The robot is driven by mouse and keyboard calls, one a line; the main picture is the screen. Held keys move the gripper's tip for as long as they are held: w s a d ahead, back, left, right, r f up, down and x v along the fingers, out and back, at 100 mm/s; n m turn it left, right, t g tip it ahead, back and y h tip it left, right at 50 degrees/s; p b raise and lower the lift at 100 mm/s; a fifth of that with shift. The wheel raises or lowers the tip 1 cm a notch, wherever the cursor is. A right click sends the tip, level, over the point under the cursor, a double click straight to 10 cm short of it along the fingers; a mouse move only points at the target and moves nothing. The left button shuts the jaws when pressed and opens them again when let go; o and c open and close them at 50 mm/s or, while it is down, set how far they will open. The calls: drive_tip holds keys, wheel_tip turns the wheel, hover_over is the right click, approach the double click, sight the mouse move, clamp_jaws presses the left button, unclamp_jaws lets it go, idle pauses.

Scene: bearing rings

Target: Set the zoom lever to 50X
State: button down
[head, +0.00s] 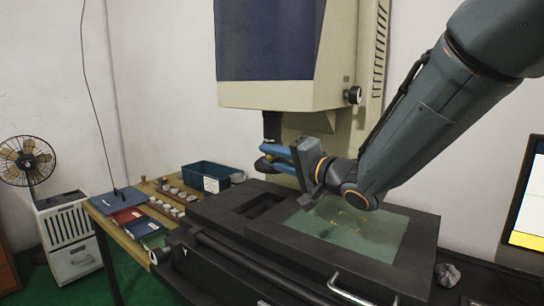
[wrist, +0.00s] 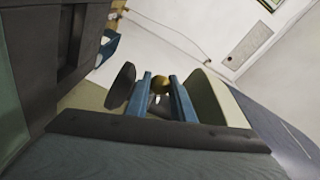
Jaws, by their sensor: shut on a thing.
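The measuring machine's dark lens barrel (head: 271,125) hangs below its cream head. My gripper (head: 266,156), with two blue fingers, reaches in from the right just under the barrel. In the wrist view, my gripper (wrist: 160,90) has its fingers on both sides of a small brass-coloured knob (wrist: 160,85), which looks like the end of the zoom lever. The gripper is shut on it. The fingers hide most of the lever in the head view. No zoom marks, 50X included, can be read in either view.
The cream machine head (head: 270,95) is close above my gripper. Below lies the dark stage with a green glass plate (head: 345,232). A wooden table (head: 120,240) at left carries a blue bin (head: 206,180) and several small metal parts. A monitor (head: 528,205) stands at right.

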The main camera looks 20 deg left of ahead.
drive_tip(key=c, duration=1.5)
unclamp_jaws()
drive_tip(key=shift+w+d, duration=0.1)
drive_tip(key=shift+w, duration=0.1)
drive_tip(key=shift+s, duration=0.1)
drive_tip(key=shift+v, duration=3.85)
